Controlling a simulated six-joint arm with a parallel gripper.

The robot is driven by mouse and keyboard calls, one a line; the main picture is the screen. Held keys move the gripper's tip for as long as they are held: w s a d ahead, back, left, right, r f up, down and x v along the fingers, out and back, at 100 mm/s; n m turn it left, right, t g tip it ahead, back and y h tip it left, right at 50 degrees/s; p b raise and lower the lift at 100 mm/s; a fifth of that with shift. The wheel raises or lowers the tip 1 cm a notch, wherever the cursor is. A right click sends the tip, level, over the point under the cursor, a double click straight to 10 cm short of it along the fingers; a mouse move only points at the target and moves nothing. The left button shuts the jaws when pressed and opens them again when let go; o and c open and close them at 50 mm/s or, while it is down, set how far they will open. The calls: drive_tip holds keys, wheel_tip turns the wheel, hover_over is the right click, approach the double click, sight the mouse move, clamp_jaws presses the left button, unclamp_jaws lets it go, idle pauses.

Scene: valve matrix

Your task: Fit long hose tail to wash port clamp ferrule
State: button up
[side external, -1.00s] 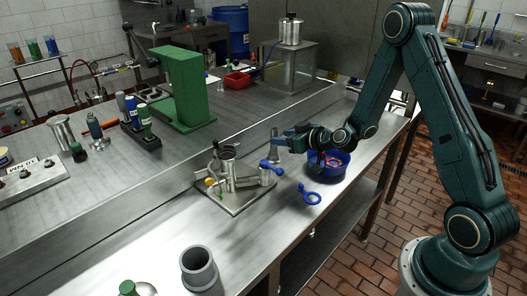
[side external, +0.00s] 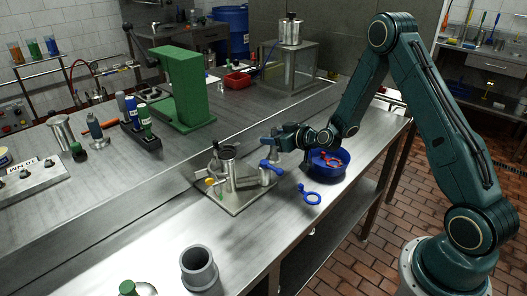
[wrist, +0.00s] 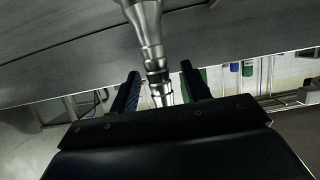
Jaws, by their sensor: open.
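A metal stepped fitting, which looks like the long hose tail (wrist: 149,30), runs down from the top edge of the wrist view, with its narrow end between my fingers. In the side view a small metal cone (side external: 274,132) shows by my fingertips, probably the same part. My gripper (wrist: 160,90) is open, with a dark finger on each side of the fitting; I cannot tell whether either touches. It also shows in the side view (side external: 268,142), just behind the valve assembly (side external: 231,178) on its metal plate. I cannot pick out the wash port clamp ferrule for sure.
A blue bowl (side external: 343,165) with red and blue pieces stands right of the plate, under my wrist. A blue ring clamp (side external: 311,195) lies on the bench. A grey cylinder (side external: 198,268) stands at the front. A green block (side external: 187,88) stands on the raised bench.

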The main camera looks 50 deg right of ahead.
clamp_jaws()
drive_tip(key=shift+r, duration=0.2)
wheel_tip(320, 180, up, 20)
drive_tip(key=shift+f, duration=0.15)
idle(0.8)
drive_tip(key=shift+a, duration=0.1)
idle(0.4)
drive_tip(key=s+a+n+g+y, duration=0.1)
drive_tip(key=a+n+y, duration=0.5)
drive_tip(key=a, duration=1.4)
drive_tip(key=shift+r+g+y, duration=0.2)
drive_tip(key=shift+g+y, duration=0.2)
drive_tip(key=shift+y, duration=0.1)
drive_tip(key=shift+d, duration=0.1)
